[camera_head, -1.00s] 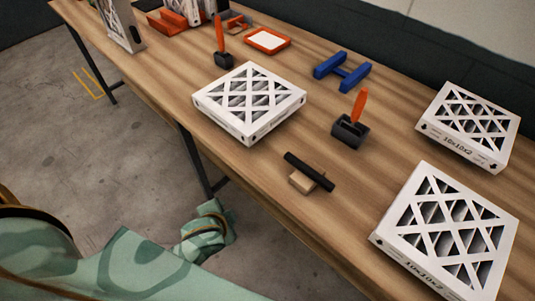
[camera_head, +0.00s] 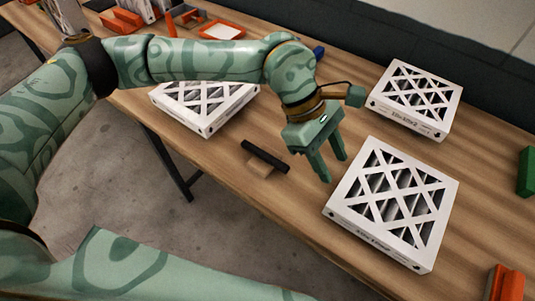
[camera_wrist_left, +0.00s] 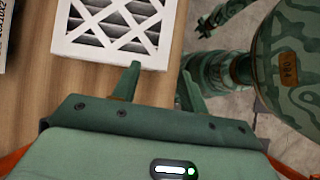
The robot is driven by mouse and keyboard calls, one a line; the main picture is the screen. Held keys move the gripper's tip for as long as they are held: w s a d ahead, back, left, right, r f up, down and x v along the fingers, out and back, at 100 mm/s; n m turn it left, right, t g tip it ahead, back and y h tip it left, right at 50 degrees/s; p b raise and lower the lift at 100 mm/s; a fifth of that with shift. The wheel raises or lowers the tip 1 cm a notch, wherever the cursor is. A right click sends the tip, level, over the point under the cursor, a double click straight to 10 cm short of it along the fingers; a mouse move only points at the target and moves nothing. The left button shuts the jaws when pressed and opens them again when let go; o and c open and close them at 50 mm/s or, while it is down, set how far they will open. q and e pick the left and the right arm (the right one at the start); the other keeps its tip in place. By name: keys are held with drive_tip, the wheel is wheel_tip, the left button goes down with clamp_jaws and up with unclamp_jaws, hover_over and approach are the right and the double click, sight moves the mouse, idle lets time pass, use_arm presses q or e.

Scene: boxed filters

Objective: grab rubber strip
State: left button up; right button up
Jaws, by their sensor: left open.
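The strip is not visible in the wrist view.
A white boxed filter (camera_head: 392,205) lies right of my left gripper, with another (camera_head: 413,98) behind it. A third filter (camera_head: 205,105) is partly behind my left arm. An orange tray (camera_head: 221,31) is at the back; a green object (camera_head: 526,172) is at the right edge.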

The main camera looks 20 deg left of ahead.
use_arm(q)
drive_tip(key=w+a+r+t+y, duration=0.1)
drive_tip(key=w+a+y, duration=0.25)
drive_tip(key=a, duration=0.35)
drive_tip(key=w+a+t+y, duration=0.2)
drive_tip(key=w+a+y, duration=0.15)
drive_tip(key=a, duration=0.25)
hover_over(265, 154)
drive_tip(key=f, duration=0.9)
drive_tip(key=shift+s+d+f+b, duration=0.15)
drive_tip(key=shift+d+f+b, duration=0.15)
drive_tip(key=shift+b, duration=0.05)
drive_tip(key=f, duration=0.6)
drive_tip(key=shift+a+f, duration=0.1)
drive_tip(key=shift+a, duration=0.25)
clamp_jaws()
